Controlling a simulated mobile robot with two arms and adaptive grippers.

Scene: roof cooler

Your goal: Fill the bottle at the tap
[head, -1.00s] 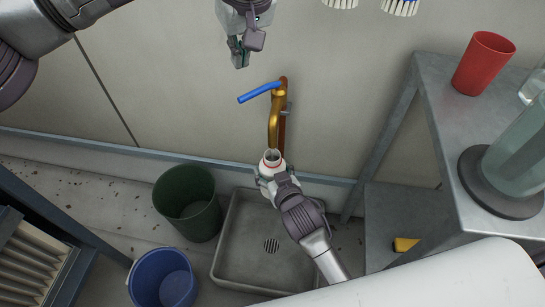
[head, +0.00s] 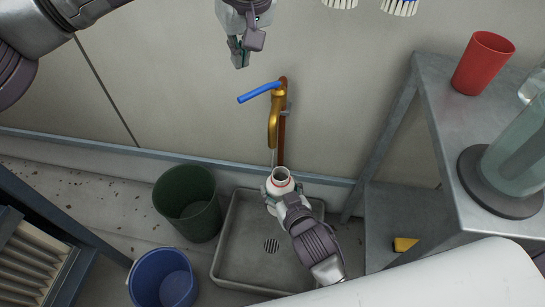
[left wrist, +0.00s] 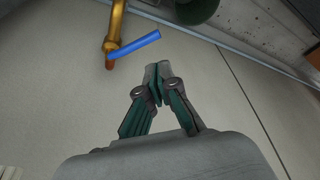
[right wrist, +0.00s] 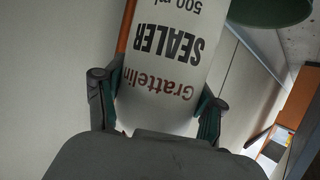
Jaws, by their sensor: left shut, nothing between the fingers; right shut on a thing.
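The white bottle (head: 281,182) has an open top with a reddish ring. In the right wrist view its label (right wrist: 165,50) reads SEALER, upside down. My right gripper (head: 279,190) is shut around it and holds it upright or nearly so above the sink, just below and slightly right of the tap's spout. The brass tap (head: 274,118) is on the wall, with its blue lever (head: 259,92) swung out to the left. A thin pale line, perhaps water, shows under the spout. My left gripper (head: 238,58) is shut and empty, above and left of the lever, apart from it.
A grey square sink (head: 230,262) with a drain lies below. A green bucket (head: 187,205) and a blue bucket (head: 162,280) stand left of it. At right, a metal shelf (head: 440,120) holds a red cup (head: 483,62) and a glass vessel (head: 520,150).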

